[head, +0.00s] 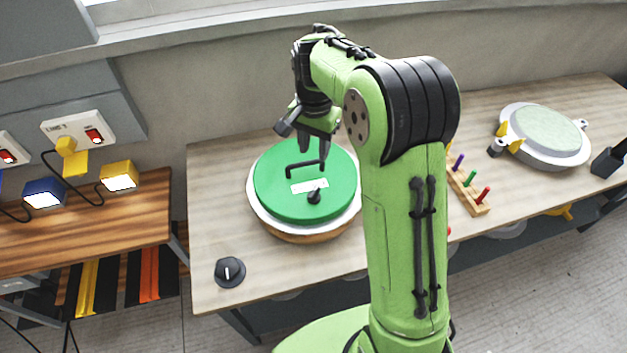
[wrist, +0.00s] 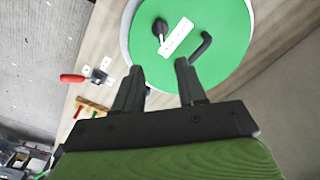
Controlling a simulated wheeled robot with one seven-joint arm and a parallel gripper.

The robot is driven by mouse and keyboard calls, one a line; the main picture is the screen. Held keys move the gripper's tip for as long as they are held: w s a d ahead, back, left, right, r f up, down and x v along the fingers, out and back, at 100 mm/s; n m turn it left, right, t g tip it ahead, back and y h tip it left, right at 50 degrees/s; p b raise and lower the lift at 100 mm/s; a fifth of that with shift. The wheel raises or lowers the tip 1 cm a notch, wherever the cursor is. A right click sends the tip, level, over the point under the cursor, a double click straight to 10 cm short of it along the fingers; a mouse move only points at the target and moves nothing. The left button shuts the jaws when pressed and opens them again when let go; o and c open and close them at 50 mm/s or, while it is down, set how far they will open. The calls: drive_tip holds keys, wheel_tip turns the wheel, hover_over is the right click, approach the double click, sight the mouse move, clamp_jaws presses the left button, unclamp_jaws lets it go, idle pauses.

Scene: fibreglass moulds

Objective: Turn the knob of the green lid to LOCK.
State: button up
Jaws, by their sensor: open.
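The green lid (head: 275,189) lies on a round white-rimmed mould on the table. It also shows in the wrist view (wrist: 225,55). A black bar handle (head: 306,166) stands on it, with a white label plate (head: 309,186) beside it. The small black knob (head: 314,196) sits near the label; in the wrist view the knob (wrist: 160,27) is at the label's end. The label's writing is too small to read. My gripper (wrist: 160,72) is open and empty, with its fingertips over the lid's edge in the wrist view. In the head view it is above the lid's far side.
A loose black dial (head: 230,272) is on the table's front left. A wooden rack with coloured pegs (head: 468,190) and a pale-lidded round mould (head: 546,136) are to the right. A lower bench (head: 140,205) with yellow and blue lamps is at left.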

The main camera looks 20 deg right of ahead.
sight(314, 191)
wheel_tip(314, 191, down, 16)
drive_tip(key=shift+w+f+b, duration=0.15)
drive_tip(key=shift+f+b, duration=0.1)
drive_tip(key=shift+b, duration=0.5)
drive_tip(key=shift+c, duration=0.3)
clamp_jaws()
